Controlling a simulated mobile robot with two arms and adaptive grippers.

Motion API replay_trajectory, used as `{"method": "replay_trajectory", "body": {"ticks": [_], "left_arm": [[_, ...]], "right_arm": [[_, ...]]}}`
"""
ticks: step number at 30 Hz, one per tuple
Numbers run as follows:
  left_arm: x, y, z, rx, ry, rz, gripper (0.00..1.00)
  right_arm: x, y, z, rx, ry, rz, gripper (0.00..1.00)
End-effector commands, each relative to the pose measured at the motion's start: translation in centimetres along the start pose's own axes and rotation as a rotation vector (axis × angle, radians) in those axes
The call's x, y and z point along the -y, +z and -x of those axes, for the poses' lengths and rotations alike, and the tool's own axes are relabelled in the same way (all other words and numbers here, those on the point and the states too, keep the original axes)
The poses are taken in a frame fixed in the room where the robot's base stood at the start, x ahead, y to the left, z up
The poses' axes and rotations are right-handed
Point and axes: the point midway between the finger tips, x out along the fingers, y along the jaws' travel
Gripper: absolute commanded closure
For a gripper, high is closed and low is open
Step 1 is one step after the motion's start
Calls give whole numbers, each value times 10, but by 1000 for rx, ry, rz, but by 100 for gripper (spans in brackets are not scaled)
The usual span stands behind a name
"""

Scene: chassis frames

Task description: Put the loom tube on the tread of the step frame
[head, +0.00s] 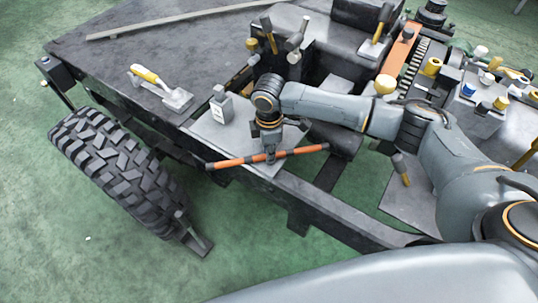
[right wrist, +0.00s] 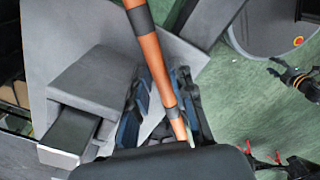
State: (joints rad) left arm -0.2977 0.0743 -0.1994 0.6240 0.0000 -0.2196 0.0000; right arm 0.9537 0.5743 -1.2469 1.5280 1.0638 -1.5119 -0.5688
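The loom tube (head: 230,163) is a thin orange rod with dark bands. It slants across the near edge of a light grey plate (head: 207,134), both ends past the plate. My right gripper (head: 270,154) points down at its middle. In the right wrist view the tube (right wrist: 150,52) runs between the dark blue fingers (right wrist: 162,100), which close in on both sides. Whether it touches the plate is unclear. I cannot pick out the step frame's tread with certainty. A dark, gold-ringed part, probably my left gripper (right wrist: 279,69), shows small in the right wrist view.
A grey block (head: 221,105) stands on the plate close to my gripper. A large tyre (head: 118,168) stands at left. Tools and parts crowd the right. Green floor (head: 120,265) is open in front.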

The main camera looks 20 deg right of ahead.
Motion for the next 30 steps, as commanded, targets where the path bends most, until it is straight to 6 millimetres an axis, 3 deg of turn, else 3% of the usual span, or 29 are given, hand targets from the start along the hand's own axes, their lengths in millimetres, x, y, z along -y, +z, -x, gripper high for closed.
{"method": "replay_trajectory", "body": {"ticks": [2,5,20,25,30], "left_arm": [[1,1,0,2,-1,0,56],[2,2,0,4,-2,-1,56],[4,5,-1,8,-4,-3,56],[4,6,-3,9,-4,-3,56],[4,6,0,9,-4,-3,56]], "right_arm": [[0,0,0,0,0,0,80],[0,0,0,0,0,0,100],[-1,0,10,-3,2,-2,100],[-2,-1,34,-4,3,-1,100],[26,-8,66,-4,3,5,100]]}}
